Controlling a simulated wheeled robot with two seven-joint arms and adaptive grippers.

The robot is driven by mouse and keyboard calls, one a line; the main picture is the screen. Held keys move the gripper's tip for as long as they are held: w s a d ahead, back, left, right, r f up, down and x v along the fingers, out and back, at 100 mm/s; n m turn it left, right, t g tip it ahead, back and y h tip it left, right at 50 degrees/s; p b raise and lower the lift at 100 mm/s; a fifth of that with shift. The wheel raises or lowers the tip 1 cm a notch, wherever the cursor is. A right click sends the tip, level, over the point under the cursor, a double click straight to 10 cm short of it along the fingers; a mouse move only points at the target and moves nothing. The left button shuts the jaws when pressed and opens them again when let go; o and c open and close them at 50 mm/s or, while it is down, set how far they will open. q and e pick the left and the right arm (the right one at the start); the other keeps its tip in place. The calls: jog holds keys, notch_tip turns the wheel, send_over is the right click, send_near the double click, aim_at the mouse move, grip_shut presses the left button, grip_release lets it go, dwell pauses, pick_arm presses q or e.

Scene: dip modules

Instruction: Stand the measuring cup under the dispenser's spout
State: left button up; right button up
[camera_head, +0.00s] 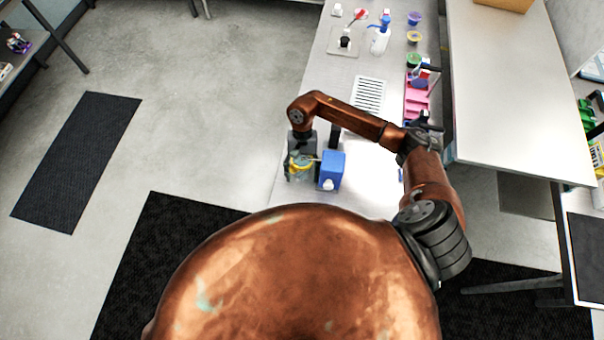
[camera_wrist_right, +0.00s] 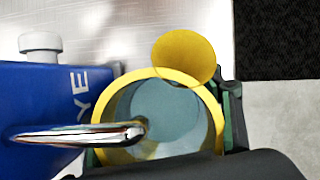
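The measuring cup (camera_wrist_right: 165,115), with a thick yellow rim and a grey-blue inside, shows from above in the right wrist view. A round yellow tab sticks out from its rim. My right gripper (camera_head: 301,172) has its fingers on both sides of the cup, and they look closed on it. The cup's yellow shows small in the head view (camera_head: 302,161). The blue dispenser (camera_head: 332,168) stands just right of it; it fills the left of the wrist view (camera_wrist_right: 45,100). Its metal spout (camera_wrist_right: 80,134) reaches over the cup's rim. The cup's base is hidden. My left gripper is out of view.
The grey bench (camera_head: 322,65) carries a white slotted rack (camera_head: 369,95), a pink tray (camera_head: 416,100), a blue-topped bottle (camera_head: 380,38) and small coloured pots farther back. The bench's left edge is close to the cup. A white table (camera_head: 510,90) stands at right.

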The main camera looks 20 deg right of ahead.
aim_at(306, 161)
jog(key=shift+w+d+r, duration=0.1)
jog(key=shift+w+r, duration=0.05)
jog(key=b+v, duration=0.3)
jog(key=v, duration=0.8)
jog(key=shift+b, duration=0.3)
jog(key=shift+r, duration=0.35)
